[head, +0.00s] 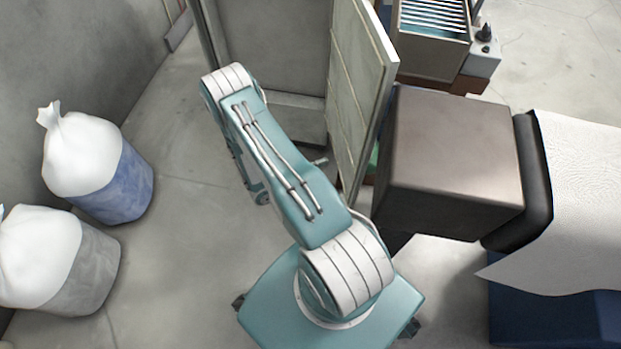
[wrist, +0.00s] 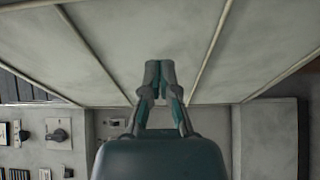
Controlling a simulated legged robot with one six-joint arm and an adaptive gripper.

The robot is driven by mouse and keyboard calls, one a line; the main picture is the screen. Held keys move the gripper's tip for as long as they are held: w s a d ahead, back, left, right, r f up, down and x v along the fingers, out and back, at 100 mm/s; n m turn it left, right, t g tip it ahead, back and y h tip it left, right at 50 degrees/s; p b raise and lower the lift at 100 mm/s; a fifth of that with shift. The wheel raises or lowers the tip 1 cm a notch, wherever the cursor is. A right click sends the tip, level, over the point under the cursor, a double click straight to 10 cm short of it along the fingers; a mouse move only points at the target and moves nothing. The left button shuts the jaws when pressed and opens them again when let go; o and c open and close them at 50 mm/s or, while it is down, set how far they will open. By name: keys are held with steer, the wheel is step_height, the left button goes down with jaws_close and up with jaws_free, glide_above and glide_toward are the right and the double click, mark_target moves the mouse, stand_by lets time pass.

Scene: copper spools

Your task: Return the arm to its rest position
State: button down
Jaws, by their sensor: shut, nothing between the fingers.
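My gripper (wrist: 159,76) shows in the middle of the wrist view. Its fingertips are together and nothing is between them. Behind the fingertips in that view is a pale grey panel with raised strips (wrist: 130,40). My arm shows in the head view, rising from my teal body and reaching up and to the left, towards an open grey cabinet (head: 275,50). The gripper itself is hidden in the head view behind the arm. No copper spool is in sight in either view.
The cabinet's open door (head: 358,95) stands close to the right of my arm. A dark brown box (head: 455,150) is further right, beside a white sheet (head: 590,190). Two bins with white bags, one blue (head: 125,185) and one grey (head: 92,270), stand left. Floor between is clear.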

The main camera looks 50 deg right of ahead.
steer(key=s+a, duration=0.1)
steer(key=a, duration=0.5)
steer(key=shift+a, duration=0.35)
steer(key=w+a+r+m+y, duration=0.1)
steer(key=a+r+y, duration=0.15)
steer(key=r, duration=0.45)
steer(key=w+a+r+y, duration=0.1)
steer(key=r+y, duration=0.2)
steer(key=r, duration=0.4)
steer(key=w+a+r+m+y, duration=0.1)
steer(key=w+a+r+y, duration=0.15)
steer(key=r, duration=0.45)
steer(key=s+a+r+n+t+y, duration=0.2)
steer(key=a+r+t+y, duration=0.1)
steer(key=r, duration=0.4)
steer(key=s+a+r+n+t+y, duration=0.1)
steer(key=s+a+r+t+y, duration=0.2)
steer(key=a+r+t, duration=0.1)
steer(key=s+a+r+n+t+y, duration=0.2)
steer(key=s+a+r+t+y, duration=0.1)
steer(key=r, duration=0.6)
steer(key=shift+a+r+n+t, duration=0.3)
steer(key=shift+a+t, duration=0.3)
steer(key=shift+a, duration=0.55)
steer(key=shift+w, duration=0.1)
